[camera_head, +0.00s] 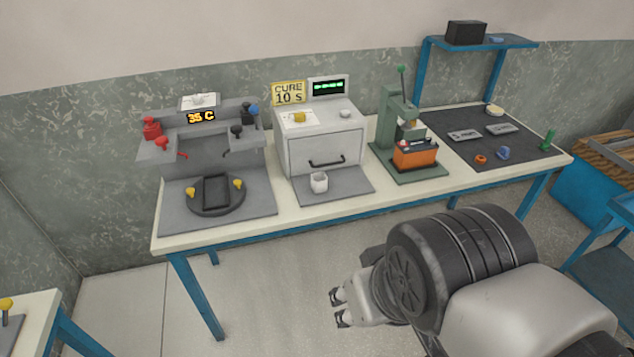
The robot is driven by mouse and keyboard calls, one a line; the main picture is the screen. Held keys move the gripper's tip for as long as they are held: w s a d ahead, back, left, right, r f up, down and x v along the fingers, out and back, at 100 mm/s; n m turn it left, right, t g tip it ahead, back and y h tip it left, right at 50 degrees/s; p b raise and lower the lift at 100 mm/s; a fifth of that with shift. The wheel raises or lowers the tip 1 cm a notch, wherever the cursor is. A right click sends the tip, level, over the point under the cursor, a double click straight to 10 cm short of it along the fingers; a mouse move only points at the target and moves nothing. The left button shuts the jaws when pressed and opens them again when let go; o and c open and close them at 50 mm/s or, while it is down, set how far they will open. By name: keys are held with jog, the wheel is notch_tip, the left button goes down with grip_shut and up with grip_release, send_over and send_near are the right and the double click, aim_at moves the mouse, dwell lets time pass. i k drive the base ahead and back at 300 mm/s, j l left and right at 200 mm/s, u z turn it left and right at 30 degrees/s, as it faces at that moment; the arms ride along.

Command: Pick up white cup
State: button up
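The white cup (319,183) stands upright on a grey mat (345,185) in front of a white cure oven with a dark handle. It is near the front edge of the workbench. My gripper (337,308) is in front of the bench, below and apart from the cup in the picture. Its two fingertips are spread with a gap between them, and nothing shows between them. Part of my arm covers the lower right of the view.
The oven (325,145) stands behind the cup. A grey station (207,140) with a round fixture is at left. A green press (392,125) holding an orange battery (415,154) is at right. A dark mat (470,120) with small parts lies further right. Floor in front is clear.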

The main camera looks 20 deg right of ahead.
aim_at(318, 180)
jog(key=i, duration=0.85)
jog(key=i+z, duration=0.15)
jog(key=z, duration=0.25)
jog(key=i+j+z, duration=0.1)
jog(key=z, duration=0.3)
jog(key=i+j+z, duration=0.15)
jog(key=z, duration=0.3)
jog(key=i+j+z, duration=0.15)
jog(key=z, duration=0.25)
